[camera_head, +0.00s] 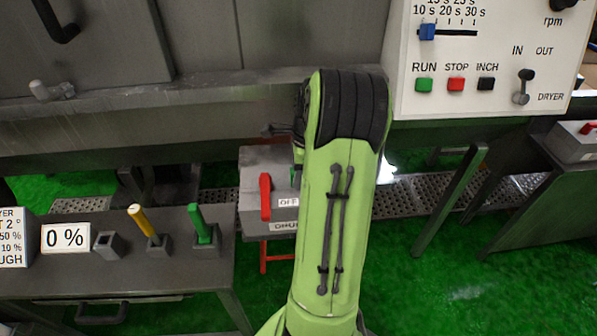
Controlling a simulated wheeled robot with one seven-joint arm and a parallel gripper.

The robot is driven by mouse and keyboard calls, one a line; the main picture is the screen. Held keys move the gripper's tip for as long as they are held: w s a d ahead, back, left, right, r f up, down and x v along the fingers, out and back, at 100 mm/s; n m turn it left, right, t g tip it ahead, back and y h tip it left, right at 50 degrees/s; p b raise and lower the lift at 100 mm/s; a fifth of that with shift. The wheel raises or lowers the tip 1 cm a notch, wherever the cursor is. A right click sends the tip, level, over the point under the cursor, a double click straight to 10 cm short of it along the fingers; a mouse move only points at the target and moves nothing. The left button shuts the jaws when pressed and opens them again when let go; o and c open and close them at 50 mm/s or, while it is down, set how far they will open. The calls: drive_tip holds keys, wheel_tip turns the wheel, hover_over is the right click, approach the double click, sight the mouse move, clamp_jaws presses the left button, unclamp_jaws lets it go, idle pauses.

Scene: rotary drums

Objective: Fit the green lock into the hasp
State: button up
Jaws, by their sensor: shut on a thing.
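My arm (340,210) rises through the middle of the view and bends over at its top. My gripper is hidden behind it, so its jaws and anything between them do not show. A small green patch (295,177) shows at the arm's left edge, against the grey switch box (262,215). I cannot tell whether it is the green lock. The box has a red handle (265,197), standing upright, and an "OFF" label. The hasp cannot be made out; the box's right part is behind my arm.
A bench (130,262) at the left holds an empty grey socket (106,245), a yellow handle (142,225) and a green handle (202,226) in holders. A white control panel (480,60) stands at upper right. A steel drum housing (200,50) fills the back.

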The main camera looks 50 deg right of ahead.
drive_tip(key=shift+f+b, duration=0.35)
drive_tip(key=shift+f, duration=0.2)
drive_tip(key=o, duration=1.2)
drive_tip(key=r+p, duration=0.1)
drive_tip(key=r, duration=0.4)
drive_tip(key=s+d+r+p, duration=0.1)
drive_tip(key=r, duration=0.4)
drive_tip(key=r+p, duration=0.1)
drive_tip(key=r, duration=0.4)
drive_tip(key=shift+s+d+r, duration=0.25)
drive_tip(key=shift+s+r, duration=0.1)
drive_tip(key=shift+s, duration=0.05)
